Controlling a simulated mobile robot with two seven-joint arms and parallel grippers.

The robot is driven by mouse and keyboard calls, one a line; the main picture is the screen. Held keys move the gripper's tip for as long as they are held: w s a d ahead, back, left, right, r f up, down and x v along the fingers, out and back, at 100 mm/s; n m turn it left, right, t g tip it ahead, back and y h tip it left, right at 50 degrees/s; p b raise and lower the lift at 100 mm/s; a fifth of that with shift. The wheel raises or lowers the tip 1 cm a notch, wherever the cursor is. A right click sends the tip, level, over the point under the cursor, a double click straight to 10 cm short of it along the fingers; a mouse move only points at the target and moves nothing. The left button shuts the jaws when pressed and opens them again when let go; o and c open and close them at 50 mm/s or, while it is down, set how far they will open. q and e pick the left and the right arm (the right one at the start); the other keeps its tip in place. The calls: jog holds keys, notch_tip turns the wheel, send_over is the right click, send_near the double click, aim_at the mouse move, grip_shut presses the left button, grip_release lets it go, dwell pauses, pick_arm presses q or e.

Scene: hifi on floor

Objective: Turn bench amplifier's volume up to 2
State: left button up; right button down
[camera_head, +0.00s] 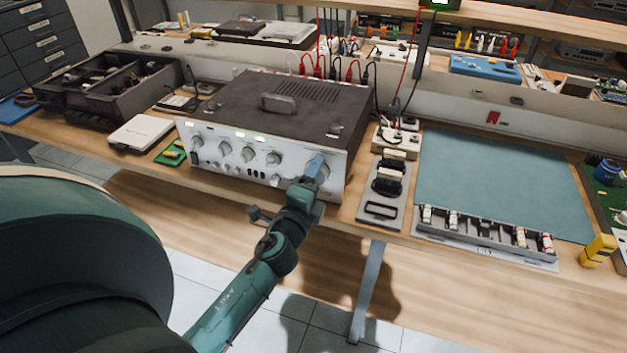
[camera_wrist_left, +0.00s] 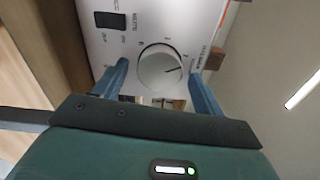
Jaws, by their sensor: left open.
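The bench amplifier (camera_head: 272,110) is a dark box with a silver front panel and a row of knobs, standing on the wooden bench in the head view. My left gripper (camera_head: 312,172) is at the right end of its panel. In the left wrist view the panel (camera_wrist_left: 205,18) shows a round silver knob (camera_wrist_left: 161,68) with a dark pointer line and numbers around it. The open fingers of my left gripper (camera_wrist_left: 160,88) stand on either side of this knob, with gaps visible. The head view hides most of this knob behind the gripper. My right gripper is not in view.
A grey metal tray (camera_head: 370,216) with dark parts is right of the amplifier, then a teal mat (camera_head: 490,175). A white box (camera_head: 140,133) and a green board (camera_head: 172,153) are to its left. Red and black leads rise behind it.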

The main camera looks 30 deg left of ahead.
pick_arm(q)
jog(key=b+v, duration=0.4)
jog(key=v, duration=0.9)
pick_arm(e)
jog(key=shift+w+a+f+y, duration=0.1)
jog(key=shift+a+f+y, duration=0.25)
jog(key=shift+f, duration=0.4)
pick_arm(q)
jog(key=shift+s+f, duration=0.1)
jog(key=s+d+f+n+g+h+p, duration=0.6)
jog(key=d+f+n+h, duration=0.1)
jog(key=d+f+n, duration=0.5)
jog(key=shift+s+d+f+n+g+h, duration=0.2)
jog(key=shift+d+f+n+g+h, duration=0.1)
jog(key=shift+n, duration=0.5)
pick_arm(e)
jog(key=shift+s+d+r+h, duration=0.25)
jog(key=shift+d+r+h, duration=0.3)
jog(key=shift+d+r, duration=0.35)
